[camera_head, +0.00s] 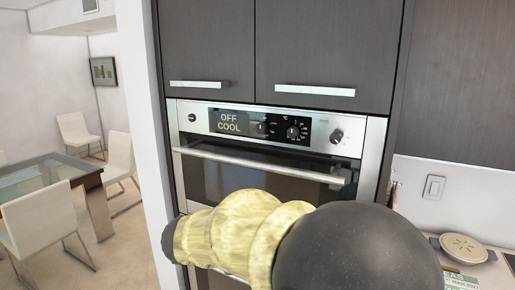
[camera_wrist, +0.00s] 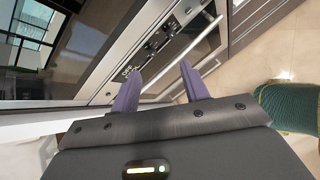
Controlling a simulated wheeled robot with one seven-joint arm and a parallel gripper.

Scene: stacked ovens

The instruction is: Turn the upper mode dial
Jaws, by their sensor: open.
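The upper oven's control panel (camera_head: 270,126) carries a display reading OFF COOL (camera_head: 229,122). Right of the display are a dial (camera_head: 262,128), another dial with markings around it (camera_head: 293,132), and a silver knob (camera_head: 336,136) near the right end. I cannot tell from labels which is the mode dial. In the wrist view, the panel's dark dials (camera_wrist: 152,46) lie beyond the fingers. My gripper (camera_wrist: 161,70) is open and empty, its two purple fingers apart and pointing toward the panel, apparently touching no dial. In the head view, the gripper is hidden or out of sight.
The oven door's bar handle (camera_head: 258,163) runs just below the panel; it also shows beyond the fingers in the wrist view (camera_wrist: 183,55). Dark cabinets (camera_head: 325,45) with bar handles are above. A glass table with white chairs (camera_head: 45,215) stands left. A counter (camera_head: 480,275) is right.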

